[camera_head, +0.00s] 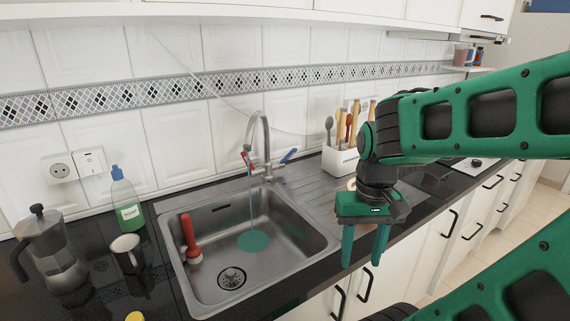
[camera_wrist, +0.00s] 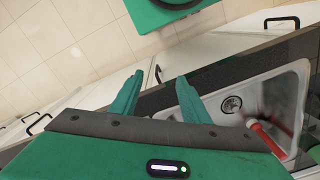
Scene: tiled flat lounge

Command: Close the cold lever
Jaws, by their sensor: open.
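The blue cold lever (camera_head: 289,155) sticks out to the right of the steel faucet (camera_head: 261,135), angled up. The red lever (camera_head: 246,159) is on the faucet's left side. A thin blue stream of water (camera_head: 250,205) runs from the spout into the sink (camera_head: 205,213) and spreads in a blue-green pool (camera_head: 253,241). My gripper (camera_head: 361,262) points down near the counter's front edge, to the right of the sink, well apart from the lever. Its two green fingers are spread and empty, also in the wrist view (camera_wrist: 160,78). The wrist view does not show the levers.
A white utensil holder (camera_head: 341,160) stands right of the faucet. A soap bottle (camera_head: 126,200), mug (camera_head: 127,252) and moka pot (camera_head: 50,255) are on the left. The tiled wall is behind the faucet.

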